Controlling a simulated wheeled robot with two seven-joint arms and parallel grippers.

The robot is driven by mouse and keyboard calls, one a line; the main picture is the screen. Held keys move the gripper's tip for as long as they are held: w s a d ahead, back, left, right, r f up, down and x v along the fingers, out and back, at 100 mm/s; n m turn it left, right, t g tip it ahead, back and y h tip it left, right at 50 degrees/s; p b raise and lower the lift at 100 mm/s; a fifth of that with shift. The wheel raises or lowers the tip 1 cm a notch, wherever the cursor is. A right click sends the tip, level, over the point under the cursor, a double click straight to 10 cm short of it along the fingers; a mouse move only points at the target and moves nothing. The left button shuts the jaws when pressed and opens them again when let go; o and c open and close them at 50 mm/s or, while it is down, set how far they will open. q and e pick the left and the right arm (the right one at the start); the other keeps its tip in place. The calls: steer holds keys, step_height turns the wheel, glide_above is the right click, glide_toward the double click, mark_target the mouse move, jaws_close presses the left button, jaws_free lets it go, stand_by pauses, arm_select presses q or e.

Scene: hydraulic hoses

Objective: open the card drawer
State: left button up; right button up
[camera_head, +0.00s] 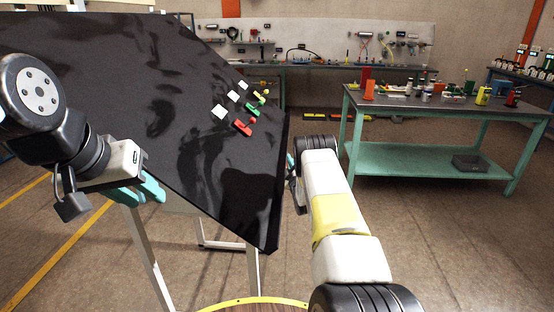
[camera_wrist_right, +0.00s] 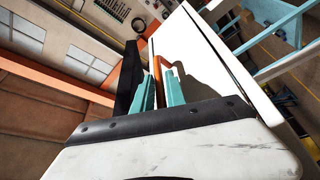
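I cannot make out a card drawer in either view. My left gripper (camera_head: 152,190), with teal fingers, hangs over the near left edge of the black-covered table (camera_head: 170,130). Its fingers are seen from the side, and their gap is unclear. My right gripper (camera_head: 290,160) is mostly hidden by its wrist, just beyond the table's right edge. In the right wrist view, the right gripper (camera_wrist_right: 160,85) has two teal fingers standing apart, with an orange-brown strip between them. A pale panel (camera_wrist_right: 205,60) lies close beside them. I cannot tell if they touch it.
White cards (camera_head: 220,112), a red clip (camera_head: 243,128) and a green clip (camera_head: 252,108) lie on the table. A green workbench (camera_head: 440,132) with bottles and tools stands at the right. A long bench (camera_head: 330,66) lines the back wall. The floor between is mostly clear.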

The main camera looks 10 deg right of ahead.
jaws_close()
stand_by(1.2)
steer(key=s+d, duration=0.3)
steer(key=d, duration=0.9)
steer(key=s+d, duration=0.4)
steer(key=d, duration=0.8)
steer(key=shift+f, duration=0.1)
steer(key=shift+o, duration=2.3)
jaws_free()
steer(key=v, duration=0.7)
steer(key=shift+s, duration=0.4)
